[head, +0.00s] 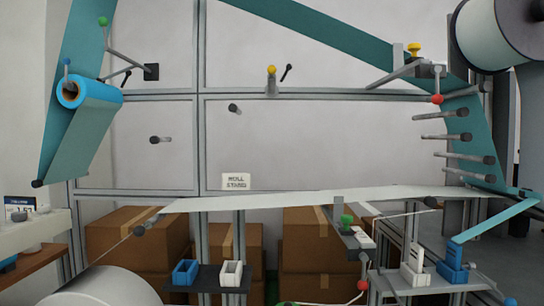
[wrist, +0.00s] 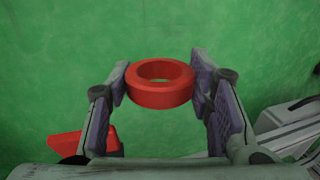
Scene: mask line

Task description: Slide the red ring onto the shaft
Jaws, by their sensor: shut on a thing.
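The red ring (wrist: 161,98) is between the two finger pads of my gripper (wrist: 160,82) in the wrist view. Its hole faces up and slightly toward the camera. The pads touch its left and right sides. I cannot make out my gripper or this ring in the head view. The head view shows several grey shafts sticking out of the frame, including one at left (head: 160,139), one at centre (head: 234,108) and a stack at right (head: 470,159). I cannot tell which one is the task's shaft. No shaft shows near the ring in the wrist view.
A green surface (wrist: 200,30) fills the wrist view's background, with a red object (wrist: 82,145) at lower left and grey parts (wrist: 290,120) at lower right. In the head view, a teal web (head: 320,30) and a white web (head: 300,200) cross the frame above cardboard boxes (head: 120,230).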

